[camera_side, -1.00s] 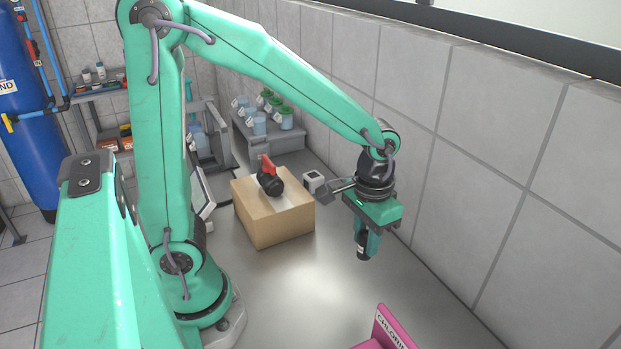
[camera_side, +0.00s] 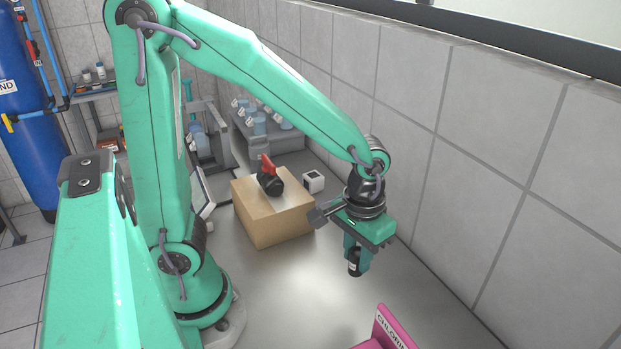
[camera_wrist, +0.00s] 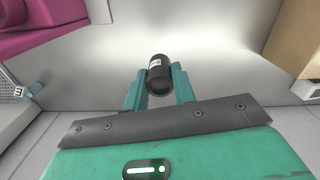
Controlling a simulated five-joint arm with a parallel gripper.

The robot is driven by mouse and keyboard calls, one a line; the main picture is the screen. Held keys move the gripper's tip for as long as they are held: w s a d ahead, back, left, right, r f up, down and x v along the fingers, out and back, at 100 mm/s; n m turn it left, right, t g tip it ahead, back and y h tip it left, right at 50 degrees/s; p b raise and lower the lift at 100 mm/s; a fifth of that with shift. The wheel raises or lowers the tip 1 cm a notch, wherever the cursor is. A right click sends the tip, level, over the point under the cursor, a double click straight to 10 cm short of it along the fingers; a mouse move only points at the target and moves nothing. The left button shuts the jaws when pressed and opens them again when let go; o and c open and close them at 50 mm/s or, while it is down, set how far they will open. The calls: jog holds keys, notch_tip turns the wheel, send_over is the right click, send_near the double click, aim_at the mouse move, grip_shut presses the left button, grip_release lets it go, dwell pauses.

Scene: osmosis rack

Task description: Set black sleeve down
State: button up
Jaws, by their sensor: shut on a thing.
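The black sleeve (camera_side: 354,265) is a short dark cylinder with a small white label. It hangs from my gripper (camera_side: 355,256) above the grey bench top (camera_side: 290,290), with bare bench around it. In the wrist view, the sleeve (camera_wrist: 160,74) sits between the two green fingers of my gripper (camera_wrist: 160,88), which are shut on it. Its upper part is hidden by the fingers in the side view. The exact gap between the sleeve and the bench is hard to tell.
A cardboard box (camera_side: 273,222) with a black and red valve (camera_side: 269,178) on top stands left of my gripper. A small white cube (camera_side: 313,181) is behind it. A pink bin labelled CHLORINE (camera_side: 388,330) is in front. A tiled wall (camera_side: 520,190) runs along the right.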

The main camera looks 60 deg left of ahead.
jog(key=w+a+f, duration=0.1)
jog(key=a+f, duration=0.1)
jog(key=w+a+f, duration=0.1)
jog(key=w+a, duration=0.1)
jog(key=a, duration=0.1)
jog(key=w+a+f, duration=0.2)
jog(key=a, duration=0.1)
jog(key=shift+f, duration=0.3)
jog(key=shift+d+f, duration=0.1)
jog(key=shift+f, duration=1.9)
jog(key=shift+f, duration=0.1)
jog(key=o, duration=0.9)
jog(key=shift+o, duration=0.2)
notch_tip(320, 180, up, 12)
